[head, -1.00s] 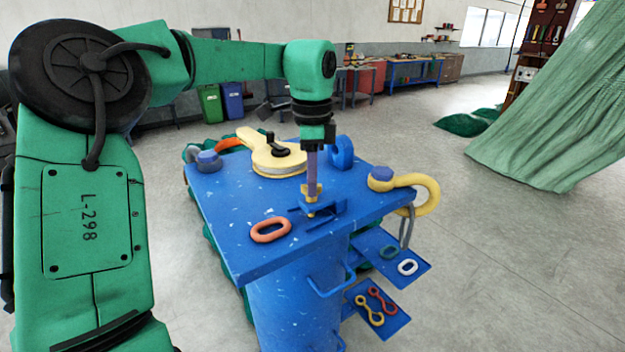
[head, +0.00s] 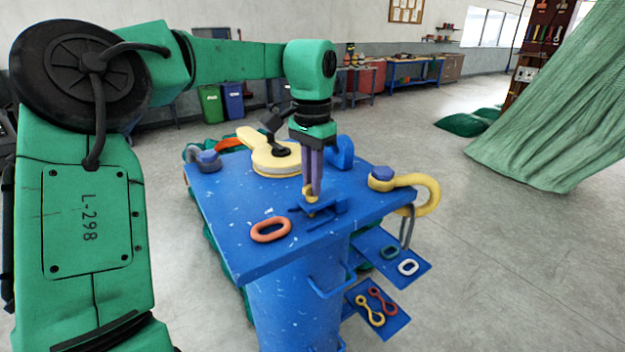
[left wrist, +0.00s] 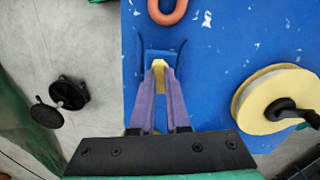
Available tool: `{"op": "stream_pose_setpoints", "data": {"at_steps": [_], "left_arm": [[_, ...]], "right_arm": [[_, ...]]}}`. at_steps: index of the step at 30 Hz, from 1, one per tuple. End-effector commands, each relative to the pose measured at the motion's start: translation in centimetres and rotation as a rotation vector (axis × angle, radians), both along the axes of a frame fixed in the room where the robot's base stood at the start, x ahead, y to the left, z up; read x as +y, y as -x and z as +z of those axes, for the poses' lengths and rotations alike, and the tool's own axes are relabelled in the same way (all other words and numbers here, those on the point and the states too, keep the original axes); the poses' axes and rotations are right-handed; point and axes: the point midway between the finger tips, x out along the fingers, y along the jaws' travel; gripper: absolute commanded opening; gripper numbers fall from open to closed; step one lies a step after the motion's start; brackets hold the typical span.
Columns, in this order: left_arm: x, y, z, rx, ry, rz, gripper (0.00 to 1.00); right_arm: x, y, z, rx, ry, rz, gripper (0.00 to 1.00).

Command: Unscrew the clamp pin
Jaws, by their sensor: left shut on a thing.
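The clamp pin (head: 310,194) is a yellow, brass-like piece standing upright in a blue clamp bracket (head: 325,212) near the front of the blue table top. My left gripper (head: 312,190) points straight down over it with purple fingers shut on the pin's head. In the left wrist view the pin (left wrist: 159,76) shows between the fingertips, in front of the bracket (left wrist: 162,57). The pin's lower part is hidden by the bracket. My right gripper is not in view.
An orange link (head: 270,230) lies left of the bracket. A cream pulley block (head: 270,165) with a black handle lies behind. A yellow shackle (head: 425,185) sits at the right corner. Side shelves (head: 405,250) hold links and hooks. Open floor lies to the right.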

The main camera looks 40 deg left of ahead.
Motion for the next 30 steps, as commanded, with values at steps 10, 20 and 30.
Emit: {"op": "stream_pose_setpoints", "data": {"at_steps": [10, 20, 30], "left_arm": [[-0.04, 0.27, -0.46, 0.016, 0.002, 0.047, 0.0], [-0.04, 0.26, -0.45, 0.016, 0.002, 0.045, 0.36], [0.04, 0.16, -0.31, 0.01, 0.0, 0.046, 0.44]], "right_arm": [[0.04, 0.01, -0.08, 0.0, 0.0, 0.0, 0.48], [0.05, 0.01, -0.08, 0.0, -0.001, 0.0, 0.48], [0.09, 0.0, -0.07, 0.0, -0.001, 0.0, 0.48]]}}
